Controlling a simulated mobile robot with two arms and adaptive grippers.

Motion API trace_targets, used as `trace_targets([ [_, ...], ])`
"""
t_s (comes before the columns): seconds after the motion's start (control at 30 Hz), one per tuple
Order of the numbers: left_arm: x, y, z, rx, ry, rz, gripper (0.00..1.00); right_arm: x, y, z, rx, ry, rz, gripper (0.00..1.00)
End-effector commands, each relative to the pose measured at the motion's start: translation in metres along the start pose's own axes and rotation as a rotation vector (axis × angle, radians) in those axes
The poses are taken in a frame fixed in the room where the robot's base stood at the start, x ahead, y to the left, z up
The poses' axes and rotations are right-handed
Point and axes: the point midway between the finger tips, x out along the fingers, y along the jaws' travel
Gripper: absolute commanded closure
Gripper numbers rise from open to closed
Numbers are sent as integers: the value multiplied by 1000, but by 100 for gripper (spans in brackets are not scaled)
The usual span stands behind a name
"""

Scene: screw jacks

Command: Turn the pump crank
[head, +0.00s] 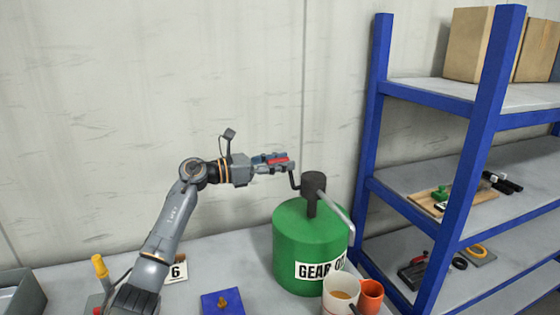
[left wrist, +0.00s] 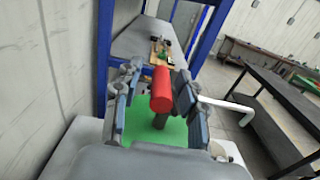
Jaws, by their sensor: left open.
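A green drum (head: 290,235) labelled "GEAR O…" stands on the table, with a dark pump head (head: 313,184) and a pale spout (head: 336,214) on top. A thin dark crank arm (head: 292,181) leaves the pump head on its left side. The red crank grip (head: 278,161) lies at my left gripper (head: 284,163), which is open. In the left wrist view the red grip (left wrist: 161,88) sits between the spread fingers, closer to the right finger. Contact cannot be told. The green drum top (left wrist: 150,130) and white spout (left wrist: 225,103) show beyond. My right gripper is not in view.
A white cup (head: 340,292) and an orange cup (head: 371,295) stand close in front of the drum. A blue block (head: 222,302) lies left of them. A blue-framed shelf (head: 450,182) stands right of the drum; the wall is behind.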

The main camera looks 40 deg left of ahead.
Motion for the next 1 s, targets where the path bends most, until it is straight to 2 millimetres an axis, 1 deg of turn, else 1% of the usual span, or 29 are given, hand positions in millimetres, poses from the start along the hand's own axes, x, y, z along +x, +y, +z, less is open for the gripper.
trace_targets([
  [0.07,0,0,0,0,0,0,59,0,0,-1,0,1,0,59],
  [0.1,0,0,0,0,0,0,63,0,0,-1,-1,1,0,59],
  [0.17,0,0,0,0,0,0,75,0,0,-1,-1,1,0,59],
  [0.2,0,0,0,0,0,0,83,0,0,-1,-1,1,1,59],
  [0.27,0,0,0,0,0,0,96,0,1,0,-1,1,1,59],
  [0.3,0,0,0,0,0,0,100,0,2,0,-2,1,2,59],
  [0.67,-1,1,-1,1,1,2,100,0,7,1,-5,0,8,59],
  [1.0,-1,2,-2,-5,3,3,100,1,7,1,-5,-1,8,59],
])
